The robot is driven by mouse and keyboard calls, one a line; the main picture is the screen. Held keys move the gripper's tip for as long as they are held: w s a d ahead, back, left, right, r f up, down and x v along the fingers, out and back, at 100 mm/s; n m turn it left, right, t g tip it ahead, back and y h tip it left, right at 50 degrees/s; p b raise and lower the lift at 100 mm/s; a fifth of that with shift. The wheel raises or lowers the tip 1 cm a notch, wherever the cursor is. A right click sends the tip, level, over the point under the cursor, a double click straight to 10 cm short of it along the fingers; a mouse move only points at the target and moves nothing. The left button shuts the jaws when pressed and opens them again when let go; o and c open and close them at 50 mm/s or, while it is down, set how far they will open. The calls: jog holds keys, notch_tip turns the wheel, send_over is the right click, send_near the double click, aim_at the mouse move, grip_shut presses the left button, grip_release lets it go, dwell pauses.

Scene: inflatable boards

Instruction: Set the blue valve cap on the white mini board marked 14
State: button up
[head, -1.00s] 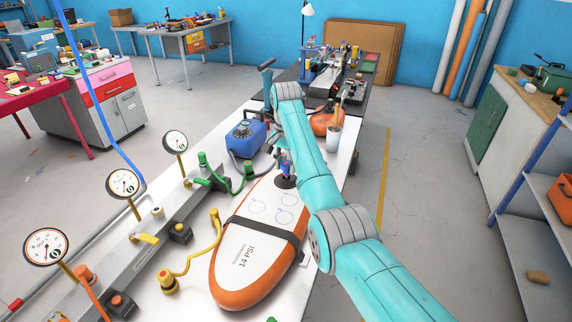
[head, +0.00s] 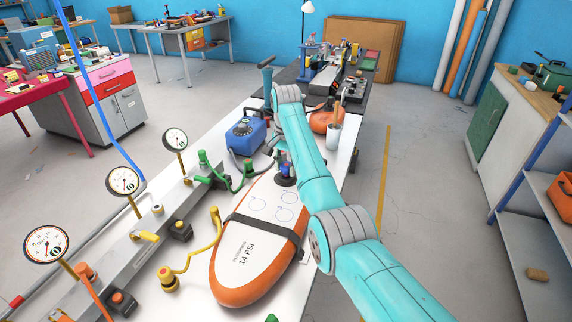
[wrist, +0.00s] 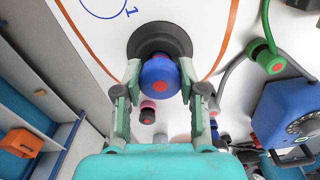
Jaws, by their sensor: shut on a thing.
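The white mini board (head: 262,215) has orange edges and the marking "14 PSI". It lies on the white table with a dark strap across it. A black round valve base (head: 285,182) is at its far end and also shows in the wrist view (wrist: 158,32). The blue valve cap (wrist: 158,78), with a red dot, is between the fingers of my gripper (wrist: 160,92), which is shut on it. In the wrist view the cap overlaps the valve base; I cannot tell whether it is fully seated. In the head view my arm partly hides the gripper.
A blue pump (head: 246,133) stands left of the board's far end. Green (head: 243,183) and yellow (head: 196,262) hoses lie along its left side. Gauges (head: 123,182) line the metal rail. An orange board (head: 322,120) and a white cup (head: 333,138) are farther back.

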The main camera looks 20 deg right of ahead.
aim_at(286, 165)
jog(key=shift+f, duration=0.55)
jog(key=o, duration=1.2)
jog(key=shift+c, duration=0.2)
jog(key=shift+r, duration=3.7)
